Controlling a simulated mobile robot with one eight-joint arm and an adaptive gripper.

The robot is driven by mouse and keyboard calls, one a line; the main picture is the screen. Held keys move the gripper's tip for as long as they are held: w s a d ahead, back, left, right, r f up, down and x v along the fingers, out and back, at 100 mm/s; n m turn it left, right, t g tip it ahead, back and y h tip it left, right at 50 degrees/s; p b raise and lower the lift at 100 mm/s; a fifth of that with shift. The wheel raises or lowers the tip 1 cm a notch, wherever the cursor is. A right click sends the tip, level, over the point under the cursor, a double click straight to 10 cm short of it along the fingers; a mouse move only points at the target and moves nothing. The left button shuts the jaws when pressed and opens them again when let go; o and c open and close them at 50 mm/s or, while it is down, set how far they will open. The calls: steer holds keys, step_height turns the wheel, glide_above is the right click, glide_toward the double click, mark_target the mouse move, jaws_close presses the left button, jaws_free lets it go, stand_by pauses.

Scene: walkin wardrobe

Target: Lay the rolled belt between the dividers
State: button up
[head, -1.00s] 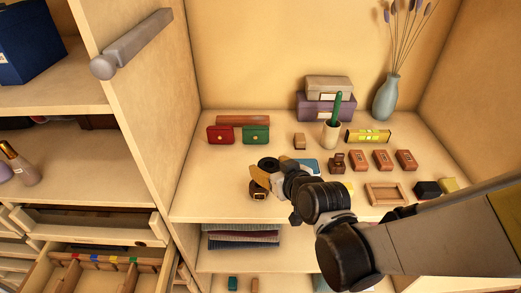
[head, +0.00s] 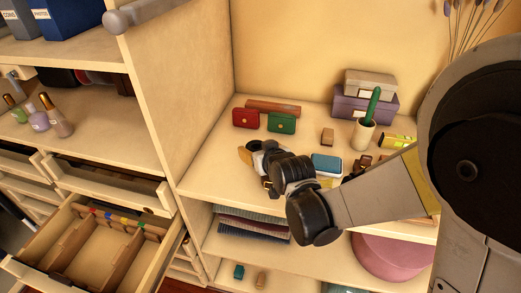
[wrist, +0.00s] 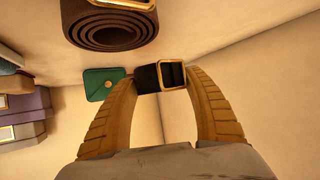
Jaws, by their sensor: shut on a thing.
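My gripper (head: 254,164) is over the front left of the shelf top. In the wrist view its two tan fingers are shut on a black rolled belt (wrist: 147,79) with a gold buckle. My gripper mostly hides this belt in the head view. A brown rolled belt (wrist: 110,32), its spiral end showing and a gold buckle at its edge, is near the fingers, apart from them. The open drawer (head: 32,276) at lower left holds wooden dividers (head: 122,262) that part it into compartments. Coloured tabs (head: 122,220) line its back.
Red (head: 246,118) and green (head: 282,122) purses stand behind my gripper. A blue case (head: 326,163) and a cup (head: 363,134) are to its right. An upright panel (head: 185,110) separates this shelf from the drawer side. Bottles (head: 58,122) stand above the drawers.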

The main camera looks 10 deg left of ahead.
steer(key=shift+w+f+b, duration=0.1)
steer(key=shift+f+b, duration=1)
steer(key=shift+f, duration=0.95)
steer(key=shift+f, duration=0.1)
steer(key=shift+f, duration=0.15)
steer(key=o, duration=1.3)
steer(key=shift+c, duration=0.2)
steer(key=shift+r, duration=0.2)
